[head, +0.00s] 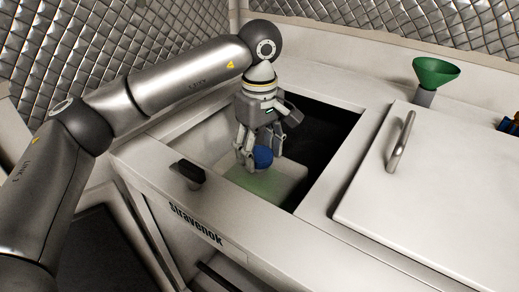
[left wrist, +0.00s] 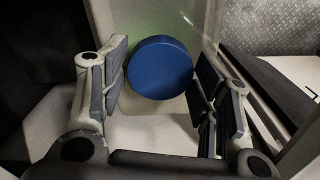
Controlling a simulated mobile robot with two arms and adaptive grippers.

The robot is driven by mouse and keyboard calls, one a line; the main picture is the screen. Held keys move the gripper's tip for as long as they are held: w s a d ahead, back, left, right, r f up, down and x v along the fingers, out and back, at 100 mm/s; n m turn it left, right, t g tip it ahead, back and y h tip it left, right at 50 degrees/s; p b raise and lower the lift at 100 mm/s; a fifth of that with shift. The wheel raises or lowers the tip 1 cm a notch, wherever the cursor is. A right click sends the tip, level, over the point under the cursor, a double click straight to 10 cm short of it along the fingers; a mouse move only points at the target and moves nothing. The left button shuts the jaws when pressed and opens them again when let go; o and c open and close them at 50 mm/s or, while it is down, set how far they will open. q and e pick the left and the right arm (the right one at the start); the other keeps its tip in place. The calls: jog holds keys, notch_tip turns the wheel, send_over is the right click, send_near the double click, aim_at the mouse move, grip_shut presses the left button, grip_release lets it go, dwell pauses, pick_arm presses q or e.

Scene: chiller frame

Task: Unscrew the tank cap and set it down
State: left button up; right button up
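The blue round cap (head: 264,158) is at the white tank (head: 287,178) inside the open bay. A green tint shows on the tank's side. My left gripper (head: 261,153) points down into the bay at the cap. The fingers of my left gripper (left wrist: 158,88) are spread, and no firm grip shows. The cap's lower part and its seat on the tank are hidden. My right gripper is not in view.
The bay's walls and rim surround the gripper closely. A black knob (head: 187,172) stands on the front left rim. At right are a closed white lid (head: 440,190) with a metal handle (head: 401,142) and a green funnel (head: 436,72). The counter behind the bay is clear.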

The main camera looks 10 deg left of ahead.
pick_arm(q)
jog(key=o, duration=0.3)
jog(key=shift+o, duration=0.2)
jog(key=shift+r, duration=0.1)
